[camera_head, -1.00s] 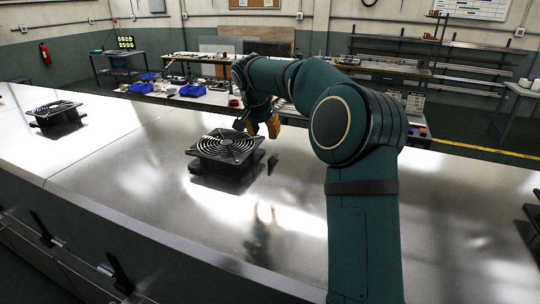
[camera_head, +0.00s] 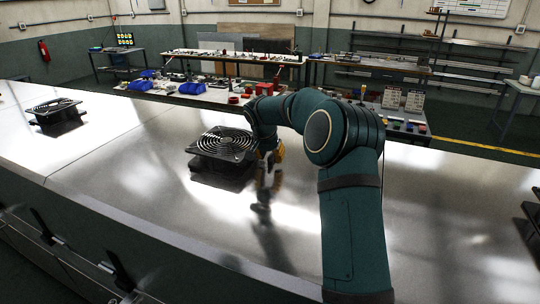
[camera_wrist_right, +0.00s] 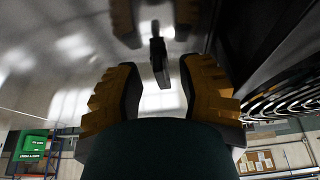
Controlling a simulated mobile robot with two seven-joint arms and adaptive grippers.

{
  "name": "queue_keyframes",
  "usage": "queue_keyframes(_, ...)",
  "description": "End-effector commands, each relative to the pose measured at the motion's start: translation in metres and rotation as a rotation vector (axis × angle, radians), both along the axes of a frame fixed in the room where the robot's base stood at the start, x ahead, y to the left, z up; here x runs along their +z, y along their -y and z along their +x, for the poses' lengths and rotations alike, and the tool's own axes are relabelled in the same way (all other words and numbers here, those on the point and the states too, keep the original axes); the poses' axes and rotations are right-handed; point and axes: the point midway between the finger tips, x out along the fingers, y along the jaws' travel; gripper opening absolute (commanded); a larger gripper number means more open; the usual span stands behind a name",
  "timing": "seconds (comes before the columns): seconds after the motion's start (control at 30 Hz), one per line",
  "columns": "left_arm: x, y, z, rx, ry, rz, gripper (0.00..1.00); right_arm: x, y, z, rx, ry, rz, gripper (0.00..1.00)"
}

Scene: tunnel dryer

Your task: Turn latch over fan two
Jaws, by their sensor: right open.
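The fan (camera_head: 222,147) in the middle of the metal top is a black square housing with a ringed grille; it also shows at the right edge of the right wrist view (camera_wrist_right: 275,100). Beside it is a small black upright latch (camera_wrist_right: 159,56), seen between the fingers in the right wrist view. In the head view my gripper largely hides it. My right gripper (camera_head: 271,158), with yellow finger pads, is close to the fan's right side, low over the top. Its fingers (camera_wrist_right: 157,88) are open on either side of the latch, with gaps visible. My left gripper is out of view.
Another fan (camera_head: 56,112) stands at the far left, and a dark part (camera_head: 533,212) is cut off at the right edge. Black handles (camera_head: 118,270) line the front side. The shiny top (camera_head: 450,215) is clear to the right. Benches with blue bins (camera_head: 192,89) stand behind.

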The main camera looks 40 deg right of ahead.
Motion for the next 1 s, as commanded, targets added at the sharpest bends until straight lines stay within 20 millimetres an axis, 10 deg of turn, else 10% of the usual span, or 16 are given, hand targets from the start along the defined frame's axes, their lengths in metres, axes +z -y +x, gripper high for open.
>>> queue_keyframes(0.13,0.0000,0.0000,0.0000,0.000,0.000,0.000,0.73,0.0003,-0.0002,0.0001,0.000,0.000,0.000,0.37)
queue_keyframes(0.27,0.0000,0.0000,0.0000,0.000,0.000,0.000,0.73,0.0004,-0.0002,0.0001,0.000,0.000,0.000,0.00)
queue_keyframes(1.0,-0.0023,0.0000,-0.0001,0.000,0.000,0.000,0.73,-0.0008,0.0002,-0.0010,0.145,-0.001,0.001,0.00)
